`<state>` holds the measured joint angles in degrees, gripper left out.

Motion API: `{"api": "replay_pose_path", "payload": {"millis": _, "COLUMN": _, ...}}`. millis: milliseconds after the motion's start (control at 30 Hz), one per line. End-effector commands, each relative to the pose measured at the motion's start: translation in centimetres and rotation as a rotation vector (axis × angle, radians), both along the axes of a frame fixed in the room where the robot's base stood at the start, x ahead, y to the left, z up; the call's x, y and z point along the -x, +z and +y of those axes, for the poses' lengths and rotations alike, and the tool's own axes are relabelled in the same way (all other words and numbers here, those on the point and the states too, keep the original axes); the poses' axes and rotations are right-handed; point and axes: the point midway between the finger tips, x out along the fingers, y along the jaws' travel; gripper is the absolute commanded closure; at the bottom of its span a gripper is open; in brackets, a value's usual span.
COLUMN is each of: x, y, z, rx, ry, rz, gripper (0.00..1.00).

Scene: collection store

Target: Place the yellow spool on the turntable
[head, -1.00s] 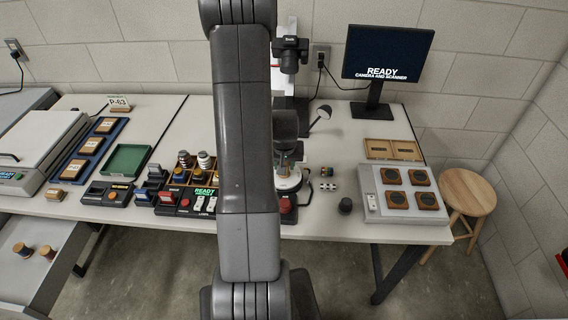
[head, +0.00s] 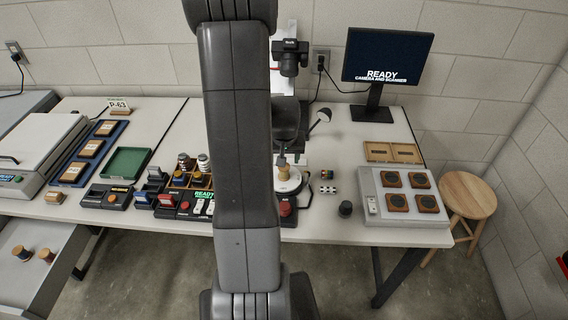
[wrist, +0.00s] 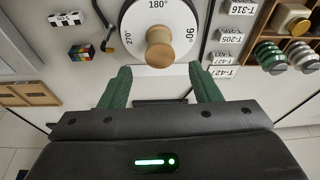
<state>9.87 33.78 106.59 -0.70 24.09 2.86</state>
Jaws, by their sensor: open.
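The yellow spool (wrist: 158,50), with a pale wooden end and a tan-yellow body, stands upright on the turntable (wrist: 183,22), a white disc with degree marks. In the head view the spool (head: 283,172) also shows on the turntable (head: 292,185), partly behind my arm. My gripper (wrist: 160,70) is open, with its two green fingers spread apart. The spool stands just beyond the fingertips and neither finger touches it. In the head view the fingers are hard to make out against the turntable area.
A wooden rack of spools (wrist: 268,55) stands right of the turntable in the wrist view, beside several label tags (wrist: 228,35). A colour cube (wrist: 81,52) and a black-and-white scale block (wrist: 66,18) lie to the left. A camera on a stand (head: 290,55) rises behind the turntable.

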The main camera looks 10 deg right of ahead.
Motion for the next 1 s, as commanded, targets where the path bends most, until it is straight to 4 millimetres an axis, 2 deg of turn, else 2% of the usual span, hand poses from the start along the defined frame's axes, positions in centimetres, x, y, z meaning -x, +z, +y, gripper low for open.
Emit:
{"api": "replay_pose_path", "payload": {"millis": 100, "x": 0.5, "y": 2.0, "z": 0.1, "rx": 0.001, "ry": 0.000, "rz": -0.005, "gripper": 0.43}}
{"api": "replay_pose_path", "payload": {"millis": 400, "x": 1.4, "y": 5.3, "z": 0.3, "rx": 0.000, "ry": 0.000, "rz": -0.002, "gripper": 0.43}}
{"api": "replay_pose_path", "payload": {"millis": 600, "x": 1.6, "y": 5.9, "z": 0.3, "rx": 0.000, "ry": 0.000, "rz": 0.000, "gripper": 0.43}}
{"api": "replay_pose_path", "payload": {"millis": 1000, "x": 1.6, "y": 5.9, "z": 0.3, "rx": 0.000, "ry": 0.000, "rz": 0.001, "gripper": 0.43}}
